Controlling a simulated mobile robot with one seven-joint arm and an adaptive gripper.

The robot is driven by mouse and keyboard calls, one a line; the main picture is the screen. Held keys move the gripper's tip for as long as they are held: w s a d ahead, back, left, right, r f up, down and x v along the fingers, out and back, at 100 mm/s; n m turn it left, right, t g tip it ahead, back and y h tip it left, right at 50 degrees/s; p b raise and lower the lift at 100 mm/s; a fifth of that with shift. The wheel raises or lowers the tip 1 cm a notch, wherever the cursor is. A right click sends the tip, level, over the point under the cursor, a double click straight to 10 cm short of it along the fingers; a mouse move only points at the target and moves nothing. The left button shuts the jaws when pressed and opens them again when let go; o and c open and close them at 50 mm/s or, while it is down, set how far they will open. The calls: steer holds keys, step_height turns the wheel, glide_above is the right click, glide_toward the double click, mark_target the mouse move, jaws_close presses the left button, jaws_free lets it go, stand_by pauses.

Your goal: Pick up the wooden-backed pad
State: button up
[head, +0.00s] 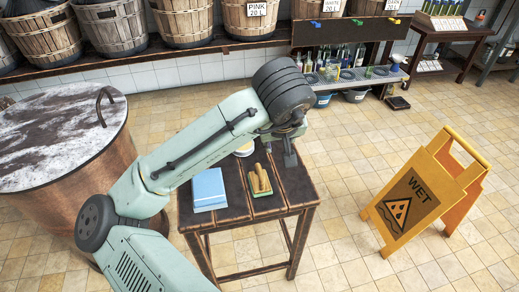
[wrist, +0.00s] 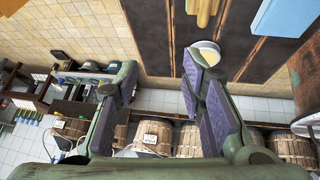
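The wooden-backed pad (head: 260,182) lies on the dark wooden table (head: 228,217). It has a green base with a tan ridged wooden back. In the wrist view the pad (wrist: 204,10) shows at the top edge, partly cut off. My gripper (head: 288,150) is above the table's back right part, beyond the pad, and is mostly hidden by my wrist in the head view. In the wrist view my gripper (wrist: 158,75) has its two fingers spread, with nothing between them. It is apart from the pad.
A light blue block (head: 208,189) lies left of the pad. A pale round dish (wrist: 204,52) sits behind the pad, partly hidden by my arm in the head view. A large copper vat (head: 60,190) stands at left, and a yellow wet-floor sign (head: 420,195) stands at right.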

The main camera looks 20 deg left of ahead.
mark_target(260, 171)
steer(key=a+f+g, duration=0.1)
steer(key=f, duration=0.1)
steer(key=s+a+f, duration=0.1)
steer(key=f, duration=0.2)
steer(key=s+a+f+g, duration=0.1)
steer(key=f, duration=0.1)
steer(key=shift+s+f+n+g+y+b, duration=0.1)
steer(key=shift+f+n+g+y+b, duration=0.05)
steer(key=shift+n+g+y+b, duration=0.2)
steer(key=shift+a+x, duration=0.2)
steer(key=shift+x, duration=2.85)
jaws_close()
